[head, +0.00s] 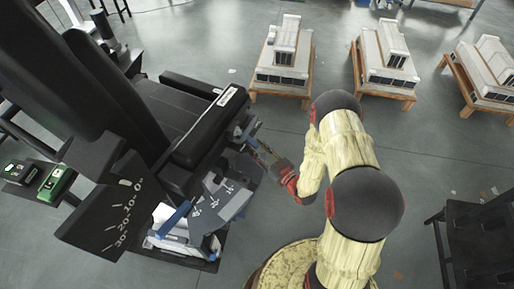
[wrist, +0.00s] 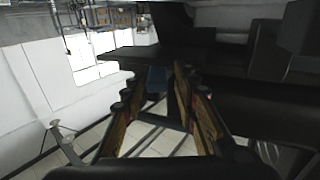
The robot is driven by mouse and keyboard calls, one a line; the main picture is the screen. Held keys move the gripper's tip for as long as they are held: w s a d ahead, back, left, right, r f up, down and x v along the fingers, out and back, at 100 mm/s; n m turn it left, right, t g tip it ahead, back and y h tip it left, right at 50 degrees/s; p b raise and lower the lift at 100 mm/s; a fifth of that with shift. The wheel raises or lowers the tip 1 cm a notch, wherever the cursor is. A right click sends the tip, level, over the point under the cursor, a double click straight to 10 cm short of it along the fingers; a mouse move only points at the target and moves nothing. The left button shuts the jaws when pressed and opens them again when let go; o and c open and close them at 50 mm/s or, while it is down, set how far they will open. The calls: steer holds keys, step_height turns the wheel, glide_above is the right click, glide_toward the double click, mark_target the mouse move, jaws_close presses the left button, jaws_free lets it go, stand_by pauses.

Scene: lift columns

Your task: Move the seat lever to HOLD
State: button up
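The black seat (head: 180,110) has a padded armrest with a white label on its outer edge. Below the armrest is a dark panel (head: 222,201) with white marks, too small to read. A blue lever-like bar (head: 174,219) stands left of that panel; I cannot tell whether it is the seat lever, and no HOLD label is readable. My gripper (head: 256,146) is beside the front end of the armrest. In the wrist view my gripper (wrist: 158,82) has its fingers apart, with a dark blue part (wrist: 157,77) showing between or beyond them. Contact cannot be told.
A larger dark plate (head: 118,215) with a numbered white scale stands at lower left. A green box (head: 57,183) is at far left. White models on wooden stands (head: 284,58) line the back. A black frame (head: 478,235) stands at right. Grey floor is open between.

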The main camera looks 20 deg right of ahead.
steer(key=shift+o, duration=0.8)
steer(key=shift+d, duration=0.1)
steer(key=shift+s+d, duration=0.15)
steer(key=shift+s, duration=0.15)
steer(key=v, duration=1.1)
steer(key=shift+s, duration=0.2)
